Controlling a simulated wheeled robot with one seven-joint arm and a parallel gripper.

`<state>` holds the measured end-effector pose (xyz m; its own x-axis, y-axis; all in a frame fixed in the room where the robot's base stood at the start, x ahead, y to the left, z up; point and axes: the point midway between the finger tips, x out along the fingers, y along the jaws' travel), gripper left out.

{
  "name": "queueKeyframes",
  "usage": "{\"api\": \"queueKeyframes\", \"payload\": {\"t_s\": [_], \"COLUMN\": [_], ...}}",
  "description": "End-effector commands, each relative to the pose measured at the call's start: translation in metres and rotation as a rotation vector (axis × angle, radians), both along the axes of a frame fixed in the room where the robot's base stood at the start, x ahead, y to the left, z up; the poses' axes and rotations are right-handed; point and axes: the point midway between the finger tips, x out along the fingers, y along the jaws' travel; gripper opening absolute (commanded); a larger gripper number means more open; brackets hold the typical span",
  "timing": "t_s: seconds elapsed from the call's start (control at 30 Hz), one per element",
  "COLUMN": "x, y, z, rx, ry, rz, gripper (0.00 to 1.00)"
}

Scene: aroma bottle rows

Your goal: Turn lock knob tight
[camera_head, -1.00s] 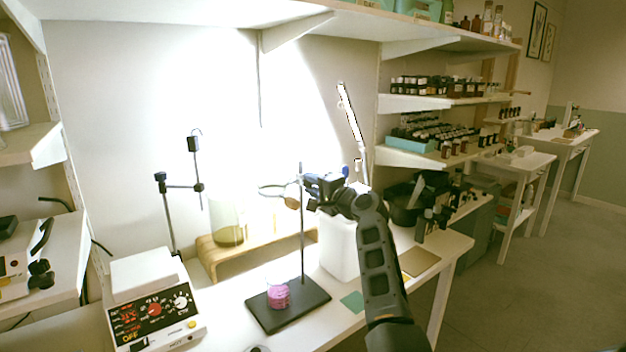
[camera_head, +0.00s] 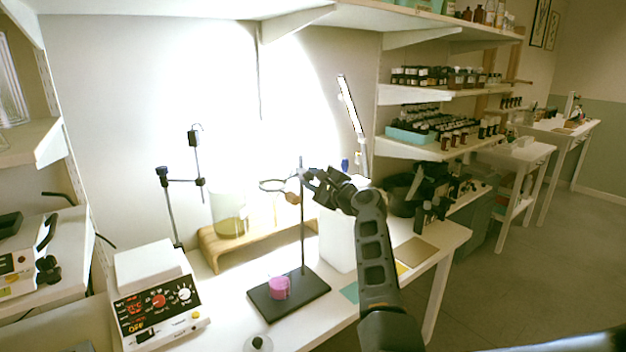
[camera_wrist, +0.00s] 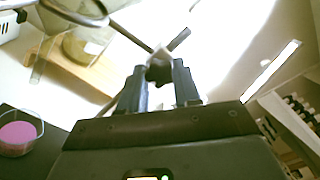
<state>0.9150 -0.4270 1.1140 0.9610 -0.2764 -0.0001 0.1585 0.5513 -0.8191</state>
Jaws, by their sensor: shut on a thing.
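A lab stand has a dark flat base (camera_head: 315,286) and a thin upright rod (camera_head: 303,235). A ring (camera_head: 272,185) reaches left from a clamp high on the rod. My gripper (camera_head: 309,178) is at the clamp, right of the rod. In the wrist view, my gripper (camera_wrist: 160,82) has its two fingers on either side of a small dark lock knob (camera_wrist: 158,71) and is shut on it. The knob is partly hidden by the fingers; how tight it is cannot be seen. A pink-filled beaker (camera_head: 280,288) stands on the base, also in the wrist view (camera_wrist: 17,135).
A wooden riser (camera_head: 212,251) with a glass vessel (camera_head: 229,228) stands behind the stand. A white hotplate (camera_head: 155,305) is at left. A white container (camera_head: 338,243) is behind my arm. Shelves of bottles (camera_head: 440,122) are at right. Some front bench is clear.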

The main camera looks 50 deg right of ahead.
Motion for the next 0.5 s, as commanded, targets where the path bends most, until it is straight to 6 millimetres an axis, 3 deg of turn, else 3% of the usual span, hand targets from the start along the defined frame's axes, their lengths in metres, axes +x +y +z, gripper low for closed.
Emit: {"api": "queueKeyframes", "payload": {"t_s": [0.5], "x": [0.0], "y": [-0.0006], "z": [0.0023], "rx": [0.033], "ry": [-0.013], "rz": [-0.001], "gripper": [0.02]}}
